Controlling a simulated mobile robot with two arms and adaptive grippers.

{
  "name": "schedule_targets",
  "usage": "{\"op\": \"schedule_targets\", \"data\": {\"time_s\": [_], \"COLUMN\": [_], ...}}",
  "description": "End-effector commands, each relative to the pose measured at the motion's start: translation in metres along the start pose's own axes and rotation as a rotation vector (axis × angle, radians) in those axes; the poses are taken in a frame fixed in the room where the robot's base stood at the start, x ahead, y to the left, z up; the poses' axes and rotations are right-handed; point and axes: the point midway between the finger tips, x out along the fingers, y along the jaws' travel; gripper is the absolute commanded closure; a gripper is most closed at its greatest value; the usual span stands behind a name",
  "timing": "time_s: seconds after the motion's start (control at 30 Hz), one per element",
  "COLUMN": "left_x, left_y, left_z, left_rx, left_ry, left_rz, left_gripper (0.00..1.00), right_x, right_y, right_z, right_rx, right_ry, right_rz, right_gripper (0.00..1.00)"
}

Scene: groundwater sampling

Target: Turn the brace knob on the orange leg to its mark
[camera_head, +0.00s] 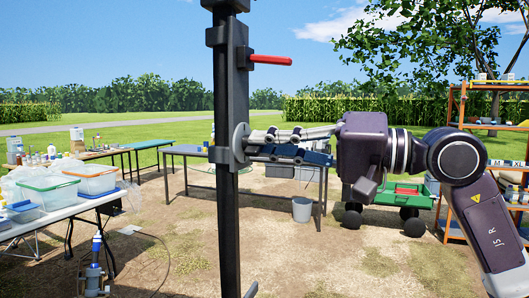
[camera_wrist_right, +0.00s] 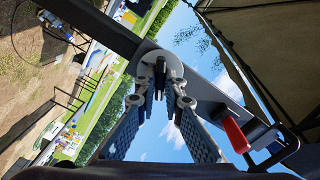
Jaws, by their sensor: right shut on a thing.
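A dark upright leg (camera_head: 226,200) stands in the middle of the head view; no orange colour or mark shows on it. A round grey brace knob (camera_head: 240,150) sits on its side at mid-height. My right gripper (camera_head: 250,144) reaches in from the right, roughly level, with its fingers shut on this knob. In the right wrist view the knob (camera_wrist_right: 176,66) shows as a pale grey disc behind the fingertips of the right gripper (camera_wrist_right: 160,72). The fingertips partly hide it. My left gripper is in neither view.
A red lever (camera_head: 270,60) sticks out rightward from the leg above my gripper; it also shows in the wrist view (camera_wrist_right: 235,135).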

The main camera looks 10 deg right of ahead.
Motion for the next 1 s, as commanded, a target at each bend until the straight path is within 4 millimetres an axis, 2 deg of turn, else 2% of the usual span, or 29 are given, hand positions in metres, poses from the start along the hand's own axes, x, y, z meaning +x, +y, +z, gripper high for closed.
{"op": "schedule_targets", "data": {"time_s": [0.03,0.2,0.6,0.9,1.0], "left_x": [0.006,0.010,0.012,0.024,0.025], "left_y": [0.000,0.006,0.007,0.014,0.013], "left_z": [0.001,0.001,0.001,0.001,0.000], "left_rx": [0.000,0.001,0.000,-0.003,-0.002], "left_ry": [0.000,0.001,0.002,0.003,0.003], "left_rz": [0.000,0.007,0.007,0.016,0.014], "left_gripper": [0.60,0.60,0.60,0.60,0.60], "right_x": [0.000,-0.001,-0.001,-0.001,-0.001], "right_y": [0.001,0.000,0.000,0.000,-0.001], "right_z": [0.001,-0.001,-0.001,-0.001,-0.001], "right_rx": [-0.060,-0.219,-0.280,-0.590,-0.632], "right_ry": [0.003,0.003,0.003,0.004,0.004], "right_rz": [-0.002,-0.001,-0.001,-0.001,-0.001], "right_gripper": [1.00,1.00,1.00,1.00,1.00]}}
